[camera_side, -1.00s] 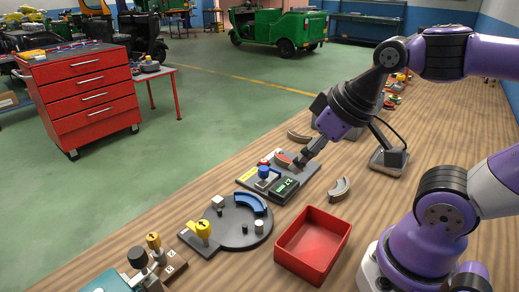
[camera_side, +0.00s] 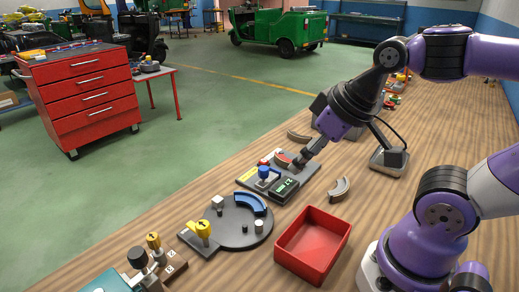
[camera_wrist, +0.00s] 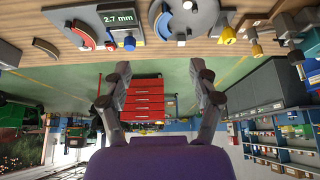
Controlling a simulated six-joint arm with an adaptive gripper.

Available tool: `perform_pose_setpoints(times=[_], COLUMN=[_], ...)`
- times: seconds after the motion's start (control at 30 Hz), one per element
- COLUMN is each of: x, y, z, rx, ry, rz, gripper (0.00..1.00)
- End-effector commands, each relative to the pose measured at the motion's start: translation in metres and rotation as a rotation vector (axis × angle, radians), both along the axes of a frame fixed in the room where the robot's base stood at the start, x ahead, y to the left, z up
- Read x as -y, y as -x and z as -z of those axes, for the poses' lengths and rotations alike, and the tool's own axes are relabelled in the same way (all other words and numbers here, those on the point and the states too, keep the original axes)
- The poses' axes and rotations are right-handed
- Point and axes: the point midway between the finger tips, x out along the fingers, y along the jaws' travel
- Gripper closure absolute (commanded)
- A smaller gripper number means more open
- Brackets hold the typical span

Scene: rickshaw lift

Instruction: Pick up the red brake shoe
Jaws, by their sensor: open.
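The red brake shoe (camera_side: 283,159) lies on the grey gauge plate (camera_side: 310,172), behind the blue knob and the digital display. My gripper (camera_side: 299,163) is right beside it in the side view, partly covering it; I cannot tell whether they touch. In the wrist view the red shoe (camera_wrist: 83,36) shows as a curved piece at the upper left, beside the 2.7 mm display. There my gripper (camera_wrist: 160,76) has its two fingers wide apart with nothing between them. The shoe appears beyond the fingertips, outside the left finger.
A blue brake shoe (camera_side: 251,204) sits on the dark round disc (camera_side: 230,235). Loose grey-brown shoes (camera_side: 339,188) lie on the wooden bench nearby. A red open tray (camera_side: 313,246) stands in front, empty. Bare bench lies right of the tray.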

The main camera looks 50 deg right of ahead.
Motion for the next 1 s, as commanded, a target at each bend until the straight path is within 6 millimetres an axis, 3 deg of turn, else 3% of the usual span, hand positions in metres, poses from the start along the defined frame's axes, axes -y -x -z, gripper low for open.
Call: perform_pose_setpoints(times=[0.17,0.27,0.4,0.53,0.7,0.83,1.0], x=[0.01,0.026,0.063,0.105,0.152,0.173,0.179], y=[-0.014,-0.036,-0.074,-0.104,-0.126,-0.131,-0.132], z=[-0.007,-0.013,-0.012,0.003,0.033,0.05,0.069], rx=[-0.045,-0.112,-0.234,-0.34,-0.441,-0.479,-0.494], ry=[0.025,0.055,0.088,0.091,0.07,0.056,0.049], rz=[-0.006,-0.022,-0.062,-0.108,-0.165,-0.195,-0.208], gripper=[0.29,0.29,0.29,0.29,0.29,0.29,0.29])
